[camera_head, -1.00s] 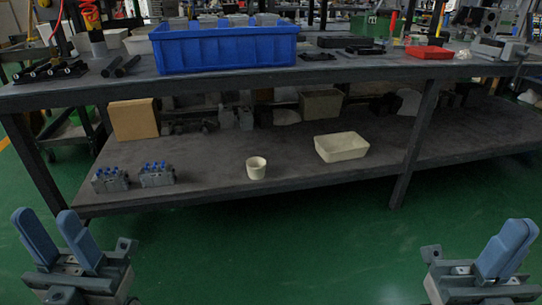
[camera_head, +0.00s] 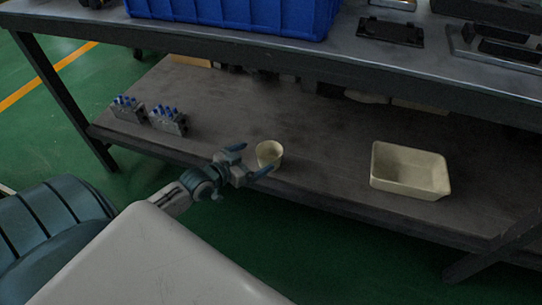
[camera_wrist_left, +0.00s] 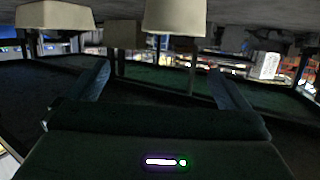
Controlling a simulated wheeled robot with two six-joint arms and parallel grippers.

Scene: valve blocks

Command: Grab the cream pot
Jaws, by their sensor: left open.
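The cream pot (camera_head: 271,150) stands upright on the lower shelf near its front edge, in the head view. It also shows upside down at the top of the left wrist view (camera_wrist_left: 178,18). My left gripper (camera_head: 253,160) is open and empty, just in front and left of the pot in the head view, its fingers pointing towards it. In the left wrist view its two fingers (camera_wrist_left: 160,68) are spread wide and the pot appears beyond their tips, apart from them. My right gripper is out of view.
A cream tray (camera_head: 410,186) stands on the shelf to the right. Two grey blocks with blue valves (camera_head: 128,110) (camera_head: 168,122) stand to the left. The upper tabletop (camera_head: 385,50) overhangs the shelf and bears a blue bin (camera_head: 235,14). The shelf between pot and tray is clear.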

